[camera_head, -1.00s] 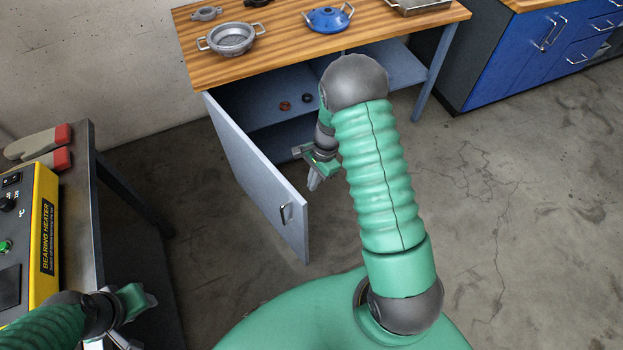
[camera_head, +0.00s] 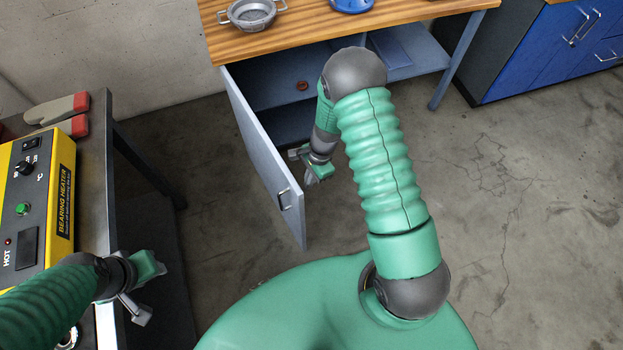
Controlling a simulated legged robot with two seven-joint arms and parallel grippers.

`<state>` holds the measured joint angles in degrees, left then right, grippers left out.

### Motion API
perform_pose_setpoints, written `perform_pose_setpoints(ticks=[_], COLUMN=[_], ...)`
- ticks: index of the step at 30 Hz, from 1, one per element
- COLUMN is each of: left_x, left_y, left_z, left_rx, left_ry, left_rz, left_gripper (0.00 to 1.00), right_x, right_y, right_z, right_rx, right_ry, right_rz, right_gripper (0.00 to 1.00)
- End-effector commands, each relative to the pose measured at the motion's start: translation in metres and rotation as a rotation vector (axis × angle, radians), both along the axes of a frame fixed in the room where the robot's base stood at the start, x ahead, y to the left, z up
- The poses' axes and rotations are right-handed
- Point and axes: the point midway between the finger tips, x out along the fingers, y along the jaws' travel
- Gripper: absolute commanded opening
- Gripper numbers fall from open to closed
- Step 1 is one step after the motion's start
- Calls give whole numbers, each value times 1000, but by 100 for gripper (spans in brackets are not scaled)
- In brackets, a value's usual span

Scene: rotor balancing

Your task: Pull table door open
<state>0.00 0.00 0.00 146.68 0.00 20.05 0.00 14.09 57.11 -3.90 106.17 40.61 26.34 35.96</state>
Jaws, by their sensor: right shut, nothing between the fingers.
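The table door (camera_head: 262,150) is a grey-blue panel hinged at its far left end. It stands swung out from the workbench, so the dark inside shows. Its metal handle (camera_head: 284,200) is near the free edge. My right gripper (camera_head: 313,180) is shut and empty, on the inner side of the door near the free edge; whether it touches the panel I cannot tell.
The wooden-topped workbench (camera_head: 330,32) carries a metal pot (camera_head: 252,14) and a blue pot (camera_head: 352,4). A small brown ring (camera_head: 302,86) lies inside. A yellow bearing heater (camera_head: 35,195) and gloves (camera_head: 58,108) are on the side table. Floor on the right is clear.

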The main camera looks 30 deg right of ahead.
Motion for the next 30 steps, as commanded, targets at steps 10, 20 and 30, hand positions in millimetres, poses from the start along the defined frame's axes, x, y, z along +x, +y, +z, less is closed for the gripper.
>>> perform_pose_setpoints(ticks=[10, 20, 30], left_x=[0, 0, 0], left_y=[0, 0, 0], left_z=[16, 45, 57], left_rx=[0, 0, 0], left_ry=[0, 0, 0], left_rz=[0, 0, 0], left_gripper=[36, 36, 36], right_x=[2, 20, 32], right_y=[95, 191, 230], right_z=[3, 6, 1], right_rx=[1, -3, -1], right_ry=[3, 2, 2], right_rz=[-151, -325, -409], right_gripper=[0, 0, 0])
